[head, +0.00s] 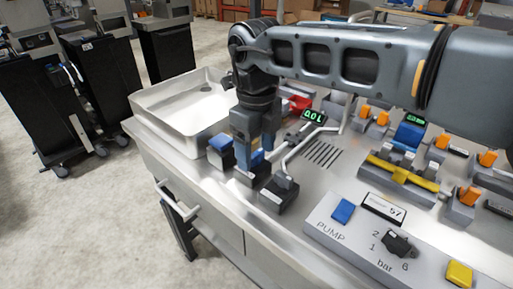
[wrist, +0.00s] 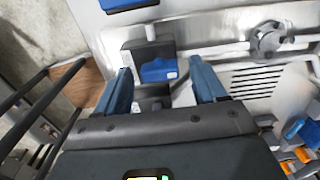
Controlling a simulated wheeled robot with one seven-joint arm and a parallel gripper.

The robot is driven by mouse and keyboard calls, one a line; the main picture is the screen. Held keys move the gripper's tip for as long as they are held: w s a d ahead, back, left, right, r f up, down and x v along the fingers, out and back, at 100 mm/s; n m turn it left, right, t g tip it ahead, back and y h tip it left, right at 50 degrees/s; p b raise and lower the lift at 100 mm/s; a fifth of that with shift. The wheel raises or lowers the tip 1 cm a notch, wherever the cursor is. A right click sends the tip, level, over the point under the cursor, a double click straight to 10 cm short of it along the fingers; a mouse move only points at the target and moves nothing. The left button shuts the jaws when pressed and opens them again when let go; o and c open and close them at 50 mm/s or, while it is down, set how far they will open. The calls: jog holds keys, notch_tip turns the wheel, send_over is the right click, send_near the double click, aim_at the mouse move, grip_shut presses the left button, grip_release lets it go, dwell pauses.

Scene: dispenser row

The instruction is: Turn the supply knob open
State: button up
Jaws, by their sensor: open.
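My gripper (head: 252,160) points down over the left end of the steel bench, its two blue fingers apart. In the wrist view my gripper (wrist: 165,82) has a small blue block-shaped part (wrist: 158,70) on a dark base (wrist: 148,50) between and just beyond the fingertips. I see no contact with it. A grey round handwheel (wrist: 268,40) sits on a pipe right of the fingers. Which part is the supply knob I cannot tell; no label for it is readable. In the head view the fingers partly hide the part below them.
A steel basin (head: 185,105) stands behind left. A blue-topped block (head: 221,143) and a dark block (head: 279,190) flank my gripper. Bent pipes and a slotted drain (head: 322,155) lie to the right. A PUMP panel (head: 350,245) with a black knob (head: 398,243) is at front right.

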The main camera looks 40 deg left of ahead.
aim_at(256, 153)
notch_tip(256, 153, up, 8)
jog(key=shift+f+b, duration=0.2)
jog(key=shift+b, duration=0.2)
jog(key=shift+s, duration=0.1)
dwell(0.4)
